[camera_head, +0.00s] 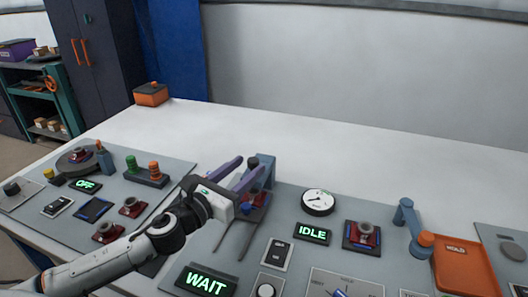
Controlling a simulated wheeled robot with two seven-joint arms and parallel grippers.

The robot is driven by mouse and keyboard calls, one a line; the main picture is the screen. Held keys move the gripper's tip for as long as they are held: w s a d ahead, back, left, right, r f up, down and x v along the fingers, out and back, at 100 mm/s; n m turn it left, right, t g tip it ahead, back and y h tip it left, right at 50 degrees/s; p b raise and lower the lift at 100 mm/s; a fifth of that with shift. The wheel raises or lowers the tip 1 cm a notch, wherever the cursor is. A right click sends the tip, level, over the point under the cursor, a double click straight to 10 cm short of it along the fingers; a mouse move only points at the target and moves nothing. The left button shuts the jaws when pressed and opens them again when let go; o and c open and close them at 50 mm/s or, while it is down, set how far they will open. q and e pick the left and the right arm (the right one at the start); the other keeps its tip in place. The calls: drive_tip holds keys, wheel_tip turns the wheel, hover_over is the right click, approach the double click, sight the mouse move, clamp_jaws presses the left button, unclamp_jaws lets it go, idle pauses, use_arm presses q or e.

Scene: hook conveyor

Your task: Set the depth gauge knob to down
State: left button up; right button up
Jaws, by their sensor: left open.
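A round white dial gauge (318,202) with a dark pointer lies on the grey panel right of centre. A rotary knob with a blue pointer (340,294) sits on a labelled plate at the bottom edge, partly cut off. I cannot read which knob belongs to the depth gauge. My right gripper is not in view.
Green displays read IDLE (312,234), WAIT (206,281) and OFF (86,185). A blue arm with an orange ball (425,239) and an orange tray (466,268) stand at the right. An orange box (151,94) sits at the back left. The back of the white table (350,145) is clear.

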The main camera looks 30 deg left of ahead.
sight(257, 159)
use_arm(q)
drive_tip(key=w, duration=0.6)
drive_tip(key=shift+w+d+p, duration=0.1)
drive_tip(key=shift+w+p, duration=0.1)
drive_tip(key=shift+p, duration=0.15)
drive_tip(key=shift+w+f, duration=0.1)
drive_tip(key=shift+w, duration=0.45)
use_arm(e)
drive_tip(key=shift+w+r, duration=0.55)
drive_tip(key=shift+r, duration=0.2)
